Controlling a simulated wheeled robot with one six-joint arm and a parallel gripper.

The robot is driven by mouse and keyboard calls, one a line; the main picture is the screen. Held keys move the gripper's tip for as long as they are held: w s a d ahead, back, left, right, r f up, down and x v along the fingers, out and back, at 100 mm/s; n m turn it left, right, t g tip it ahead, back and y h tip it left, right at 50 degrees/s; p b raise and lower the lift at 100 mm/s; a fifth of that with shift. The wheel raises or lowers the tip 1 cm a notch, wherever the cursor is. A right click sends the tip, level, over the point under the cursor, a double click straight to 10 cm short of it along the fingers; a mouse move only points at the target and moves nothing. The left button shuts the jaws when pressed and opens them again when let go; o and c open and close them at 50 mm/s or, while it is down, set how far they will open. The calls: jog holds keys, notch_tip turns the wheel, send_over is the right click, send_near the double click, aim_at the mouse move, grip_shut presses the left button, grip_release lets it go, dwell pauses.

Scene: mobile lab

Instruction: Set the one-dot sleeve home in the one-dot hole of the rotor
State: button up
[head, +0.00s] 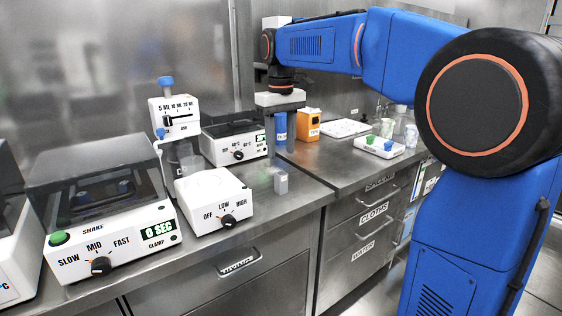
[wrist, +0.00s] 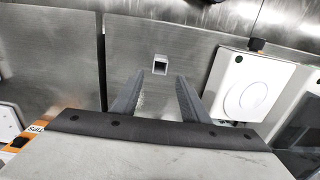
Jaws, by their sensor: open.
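A small grey square block with a hollow top (head: 281,182) stands upright on the bench, right of the white OFF/LOW/HIGH box. Its dark square opening shows in the wrist view (wrist: 160,58). It may be the sleeve; I can make out no dot on it. My gripper (wrist: 158,77) is open and empty, its two fingers apart. In the wrist view the block lies just beyond the fingertips, roughly in line with the gap, not touched. In the head view my gripper (head: 281,140) hangs above the bench, higher than the block. I cannot identify the rotor or its holes.
The OFF/LOW/HIGH box (head: 214,200) stands close left of the block. A lidded shaker (head: 104,215), a dispenser (head: 174,117) and another lidded device (head: 234,146) stand around. An orange box (head: 308,126) and a white tray (head: 379,148) are on the right-hand counter. Bench right of the block is clear.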

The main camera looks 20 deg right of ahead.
jog(key=shift+r, duration=2.3)
jog(key=s+d+f+m+t, duration=0.1)
jog(key=s+f, duration=0.3)
jog(key=s, duration=0.4)
jog(key=s+d+f+t, duration=0.1)
jog(key=s+d+f, duration=0.2)
jog(key=s, duration=0.6)
jog(key=shift+d+f+m, duration=0.2)
jog(key=shift+f+m, duration=0.2)
jog(key=shift+f, duration=0.5)
jog(key=shift+o, duration=0.6)
jog(key=s+d+f+m+t, duration=0.1)
jog(key=s+d+f+t, duration=0.1)
jog(key=s+f, duration=1.2)
jog(key=shift+f+m+t, duration=0.4)
jog(key=shift+f, duration=0.15)
notch_tip(320, 180, up, 29)
jog(key=n+g, duration=0.5)
jog(key=n, duration=1.6)
send_over(281, 183)
jog(key=w, duration=0.1)
jog(key=shift+n, duration=0.3)
jog(key=shift+w+d+f, duration=0.1)
jog(key=shift+w+f, duration=0.05)
jog(key=shift+f, duration=2.75)
jog(key=shift+w+d+f, duration=0.1)
jog(key=shift+f, duration=2.85)
jog(key=shift+w+d+f, duration=0.1)
jog(key=shift+w+f, duration=0.05)
jog(key=shift+f, duration=2.75)
